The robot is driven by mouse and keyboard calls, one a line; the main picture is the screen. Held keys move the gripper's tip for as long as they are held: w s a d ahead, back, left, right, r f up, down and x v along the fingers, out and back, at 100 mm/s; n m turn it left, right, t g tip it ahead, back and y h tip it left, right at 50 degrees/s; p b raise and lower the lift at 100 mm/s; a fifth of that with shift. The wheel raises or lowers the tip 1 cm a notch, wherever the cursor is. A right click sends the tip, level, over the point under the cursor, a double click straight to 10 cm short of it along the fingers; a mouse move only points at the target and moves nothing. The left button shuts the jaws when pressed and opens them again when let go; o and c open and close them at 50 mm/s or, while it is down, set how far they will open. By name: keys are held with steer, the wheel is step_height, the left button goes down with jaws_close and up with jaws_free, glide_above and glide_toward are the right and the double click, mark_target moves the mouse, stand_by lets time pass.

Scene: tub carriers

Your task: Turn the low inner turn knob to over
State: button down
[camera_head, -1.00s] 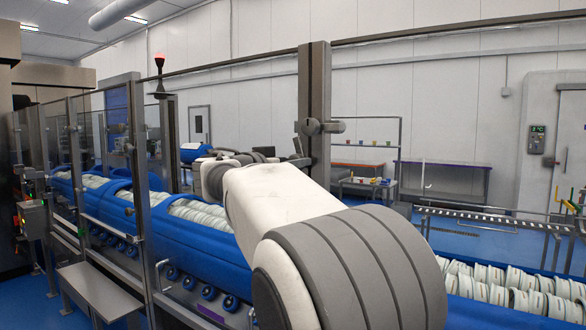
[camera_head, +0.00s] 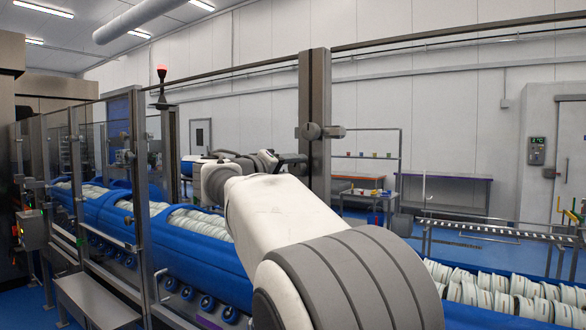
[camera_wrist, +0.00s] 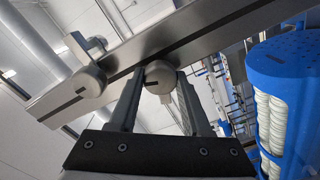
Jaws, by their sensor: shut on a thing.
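A grey metal post (camera_head: 315,85) stands beyond my arm in the head view and runs slantwise across the wrist view (camera_wrist: 190,38). Two round grey knobs sit on it in the wrist view. The lower knob (camera_wrist: 159,80) is between my gripper's fingertips (camera_wrist: 160,84), and the fingers are shut on its sides. A dark slot mark shows on its face. The upper knob (camera_wrist: 88,82) is free, left of my gripper, with a bracket beside it; it also shows in the head view (camera_head: 311,131). In the head view my gripper is mostly hidden, and the lower knob cannot be made out.
Blue tub carriers (camera_head: 180,255) filled with white rolls run behind a framed glass guard (camera_head: 143,180). One blue carrier (camera_wrist: 285,62) is right of my gripper in the wrist view. A metal step (camera_head: 100,298) stands front left. Benches (camera_head: 445,190) are farther back.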

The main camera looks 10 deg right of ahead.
steer(key=shift+n+p, duration=0.35)
steer(key=shift+n, duration=1.35)
steer(key=shift+f, duration=0.1)
steer(key=shift+c, duration=1.8)
jaws_free()
steer(key=b+v, duration=0.1)
steer(key=v, duration=1.6)
steer(key=shift+a, duration=0.2)
steer(key=shift+s, duration=0.15)
